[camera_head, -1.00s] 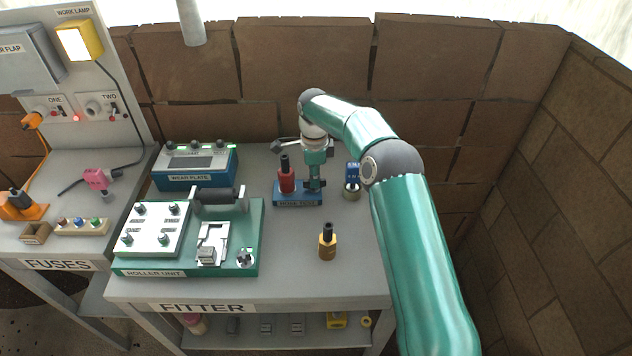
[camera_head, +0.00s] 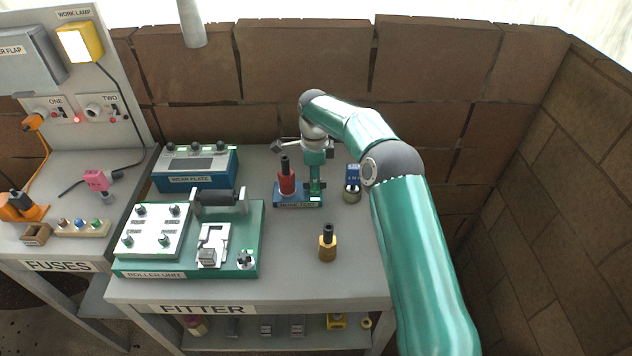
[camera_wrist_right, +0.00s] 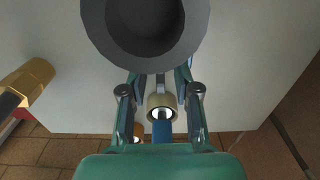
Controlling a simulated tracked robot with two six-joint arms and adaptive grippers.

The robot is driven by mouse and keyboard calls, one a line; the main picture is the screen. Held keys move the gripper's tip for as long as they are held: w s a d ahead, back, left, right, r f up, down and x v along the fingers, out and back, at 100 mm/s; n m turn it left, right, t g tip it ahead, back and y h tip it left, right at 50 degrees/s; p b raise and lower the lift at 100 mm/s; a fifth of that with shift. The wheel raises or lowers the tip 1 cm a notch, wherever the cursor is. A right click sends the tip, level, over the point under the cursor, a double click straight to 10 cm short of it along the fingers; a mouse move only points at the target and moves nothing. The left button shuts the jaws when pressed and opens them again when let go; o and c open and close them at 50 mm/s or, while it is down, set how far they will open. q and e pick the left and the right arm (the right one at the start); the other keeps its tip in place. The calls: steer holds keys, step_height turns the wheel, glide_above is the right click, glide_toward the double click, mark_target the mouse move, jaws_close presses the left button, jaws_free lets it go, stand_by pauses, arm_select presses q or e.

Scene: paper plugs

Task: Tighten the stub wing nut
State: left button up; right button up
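My right gripper (camera_head: 316,186) points down at the right end of a small blue stand (camera_head: 285,201) whose label is too small to read surely. I cannot make out a wing nut there; the gripper covers that spot. In the right wrist view my gripper's two fingers (camera_wrist_right: 160,82) run up behind a large dark grey ring (camera_wrist_right: 95,25), which hides their tips. A red plug (camera_head: 287,181) with a black stem stands upright on the stand, left of the gripper. A green light shows on the stand's front. My left gripper is not in view.
A blue and tan piece (camera_head: 352,188) stands just right of the gripper. A brass plug (camera_head: 327,246) stands in front of it on the grey bench. The roller unit (camera_head: 250,215) and wear plate box (camera_head: 196,180) stand to the left. A brick wall rises behind.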

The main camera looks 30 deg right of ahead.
steer(key=shift+r+p, duration=1.4)
steer(key=shift+r, duration=0.55)
steer(key=shift+f, duration=0.15)
steer(key=shift+f+b, duration=1.3)
steer(key=shift+f, duration=0.7)
jaws_close()
